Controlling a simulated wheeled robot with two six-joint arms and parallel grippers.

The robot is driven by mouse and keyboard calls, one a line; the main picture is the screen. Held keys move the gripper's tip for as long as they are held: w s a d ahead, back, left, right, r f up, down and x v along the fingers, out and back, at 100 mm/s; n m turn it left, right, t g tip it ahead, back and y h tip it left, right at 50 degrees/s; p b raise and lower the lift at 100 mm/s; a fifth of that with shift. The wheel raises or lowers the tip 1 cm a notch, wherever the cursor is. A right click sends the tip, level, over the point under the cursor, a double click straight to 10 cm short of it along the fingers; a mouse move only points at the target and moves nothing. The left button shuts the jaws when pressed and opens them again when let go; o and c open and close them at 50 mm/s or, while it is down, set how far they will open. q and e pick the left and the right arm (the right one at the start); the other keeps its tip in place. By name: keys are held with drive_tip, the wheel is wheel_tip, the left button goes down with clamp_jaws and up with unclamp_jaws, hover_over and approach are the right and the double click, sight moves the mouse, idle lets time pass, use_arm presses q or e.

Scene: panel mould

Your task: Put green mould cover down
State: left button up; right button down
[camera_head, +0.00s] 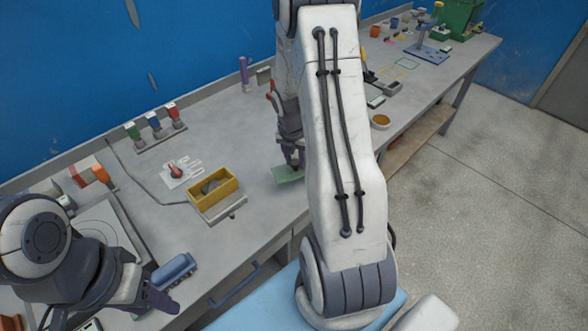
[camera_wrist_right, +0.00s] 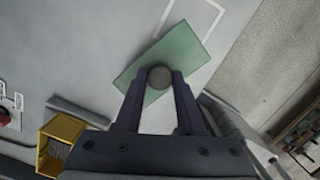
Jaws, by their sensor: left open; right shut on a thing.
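The green mould cover (camera_wrist_right: 180,50) is a flat green plate with a round grey knob (camera_wrist_right: 160,77) on top. In the right wrist view it fills the upper middle, turned at an angle. My right gripper (camera_wrist_right: 160,80) is shut on the knob. In the head view the cover (camera_head: 288,174) shows below my right gripper (camera_head: 294,160), near the table's front edge; my arm hides part of it. I cannot tell whether it touches the table. My left gripper (camera_head: 172,295) is open and empty at the lower left, by the front edge.
A yellow box (camera_head: 213,198) with grey contents stands left of the cover. A white outline (camera_wrist_right: 204,12) is marked on the table just beyond the cover in the wrist view. A blue-grey cylindrical object (camera_head: 174,270) lies near my left gripper. Bottles (camera_head: 154,125) stand in a rack behind.

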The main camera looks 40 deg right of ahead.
sight(295, 170)
drive_tip(key=shift+f, duration=1.95)
drive_tip(key=shift+b, duration=0.3)
drive_tip(key=shift+f, duration=0.15)
drive_tip(key=c, duration=0.5)
unclamp_jaws()
drive_tip(key=shift+s+a+r+p, duration=0.15)
drive_tip(key=shift+a+r, duration=0.15)
drive_tip(key=shift+r, duration=1.75)
drive_tip(key=shift+s+a+r+p, duration=0.15)
drive_tip(key=shift+a+r, duration=0.15)
drive_tip(key=shift+r, duration=1.75)
drive_tip(key=shift+s+a+r, duration=0.15)
drive_tip(key=shift+a+r, duration=0.15)
drive_tip(key=shift+r, duration=1.75)
